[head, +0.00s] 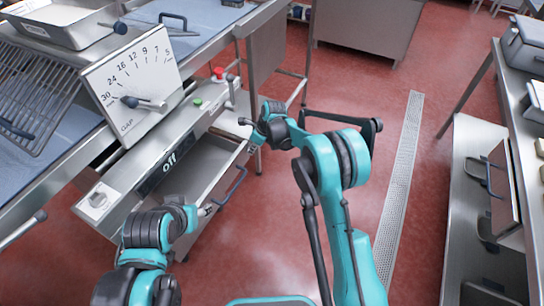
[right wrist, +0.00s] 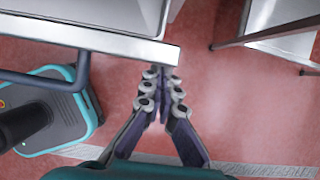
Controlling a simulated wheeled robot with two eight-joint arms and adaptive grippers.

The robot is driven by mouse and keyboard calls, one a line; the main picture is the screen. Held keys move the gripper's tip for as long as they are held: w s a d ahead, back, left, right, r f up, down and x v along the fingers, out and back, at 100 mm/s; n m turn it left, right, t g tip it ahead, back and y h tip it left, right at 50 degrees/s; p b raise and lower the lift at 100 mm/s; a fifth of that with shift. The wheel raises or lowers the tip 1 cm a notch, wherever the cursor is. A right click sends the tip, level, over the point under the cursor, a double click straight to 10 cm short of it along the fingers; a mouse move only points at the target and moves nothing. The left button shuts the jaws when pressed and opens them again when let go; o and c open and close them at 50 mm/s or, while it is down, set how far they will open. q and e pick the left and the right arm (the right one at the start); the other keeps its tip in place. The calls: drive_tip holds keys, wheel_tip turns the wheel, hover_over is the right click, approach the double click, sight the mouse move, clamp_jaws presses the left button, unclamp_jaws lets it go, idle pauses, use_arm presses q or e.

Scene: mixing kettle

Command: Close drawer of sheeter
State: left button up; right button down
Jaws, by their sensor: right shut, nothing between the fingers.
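The sheeter (head: 170,165) is a steel machine with a dial panel and an "off" display. Its drawer (head: 212,165) is pulled out below the control strip, and I see into its empty-looking inside. The drawer front has a dark bar handle (head: 236,187), which also shows in the right wrist view (right wrist: 40,81). My right gripper (head: 251,146) is at the far end of the drawer front. In the right wrist view its fingers (right wrist: 162,75) are together and empty, by the drawer front's corner (right wrist: 172,53); contact is unclear. My left gripper (head: 208,210) is near the drawer's near end, its fingers too small to judge.
A dial panel (head: 130,82) with a lever stands above the drawer. A wire rack (head: 35,90) is at the left. A steel shelf unit (head: 475,190) stands at the right. Red floor with a drain grate (head: 397,190) lies open between them.

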drive_tip(key=w+a, duration=0.4)
drive_tip(key=a, duration=0.4)
drive_tip(key=shift+w, duration=0.35)
